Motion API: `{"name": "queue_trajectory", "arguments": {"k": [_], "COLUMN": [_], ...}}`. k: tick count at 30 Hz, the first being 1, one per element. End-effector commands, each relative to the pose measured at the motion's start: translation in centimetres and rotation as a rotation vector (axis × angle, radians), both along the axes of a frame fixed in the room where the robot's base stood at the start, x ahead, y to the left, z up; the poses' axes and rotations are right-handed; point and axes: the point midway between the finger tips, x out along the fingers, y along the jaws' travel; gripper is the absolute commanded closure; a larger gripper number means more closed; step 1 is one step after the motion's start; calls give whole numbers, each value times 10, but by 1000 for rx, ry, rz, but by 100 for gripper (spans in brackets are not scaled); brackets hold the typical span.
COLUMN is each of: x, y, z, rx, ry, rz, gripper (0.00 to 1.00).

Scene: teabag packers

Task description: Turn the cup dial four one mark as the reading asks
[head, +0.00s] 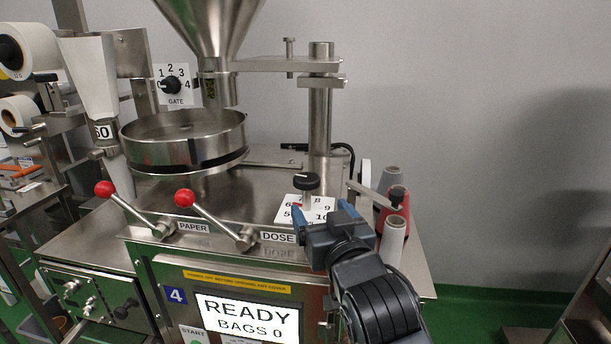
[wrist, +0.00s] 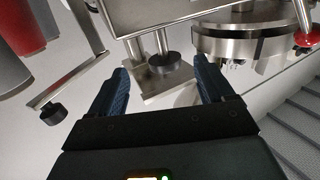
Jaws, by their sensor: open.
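The dial (head: 306,183) on machine four is a dark round knob above a white plate (head: 318,208) marked with numbers from 5 to 10, behind the DOSE label. A small red mark shows near the 6, but I cannot read the setting exactly. My gripper (head: 322,211) is open just in front of the plate, its blue fingers spread and covering part of it. Nothing is held. The screen (head: 245,318) reads READY, BAGS 0.
Two red-ball levers (head: 184,198) stand left of the dial. A GATE dial (head: 171,86) and a round pan (head: 184,135) are further back. Spools (head: 394,240) and a small crank arm (head: 372,191) stand close to the right. A steel post (head: 320,120) rises behind the dial.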

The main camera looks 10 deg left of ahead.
Motion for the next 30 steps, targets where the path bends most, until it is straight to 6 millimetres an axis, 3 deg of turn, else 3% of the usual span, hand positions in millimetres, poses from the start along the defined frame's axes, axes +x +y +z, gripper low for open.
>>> {"name": "queue_trajectory", "arguments": {"k": [4, 19, 30], "x": [10, 68, 80], "y": [8, 33, 37], "z": [18, 19, 17], "rx": [-9, -11, -9], "ry": [-17, -18, -18], "rz": [11, 11, 11], "gripper": [19, 19, 19]}}
